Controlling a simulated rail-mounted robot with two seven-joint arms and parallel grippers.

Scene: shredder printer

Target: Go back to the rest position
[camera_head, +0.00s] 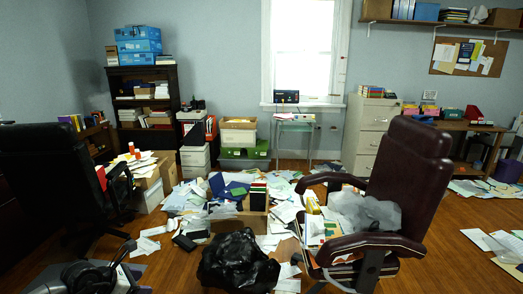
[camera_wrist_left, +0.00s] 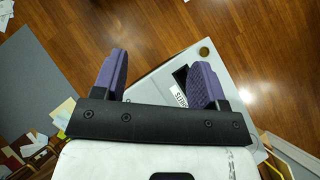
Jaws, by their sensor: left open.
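My left gripper (camera_wrist_left: 158,78) shows in the left wrist view. Its two purple-padded fingers are spread wide, with nothing held between them. Behind and below the fingers is a pale grey machine or box (camera_wrist_left: 150,88) with a dark panel and partly hidden lettering. The fingers overlap its outline in the picture; I cannot tell whether they touch it. Neither gripper can be made out in the head view, and the right gripper is not in view.
Papers (camera_head: 185,200) litter the wooden floor (camera_head: 458,262). A maroon office chair (camera_head: 408,170) stands right of centre, a black chair (camera_head: 45,165) at left. A black bag (camera_head: 238,262) sits in front. Some bare floor shows at right.

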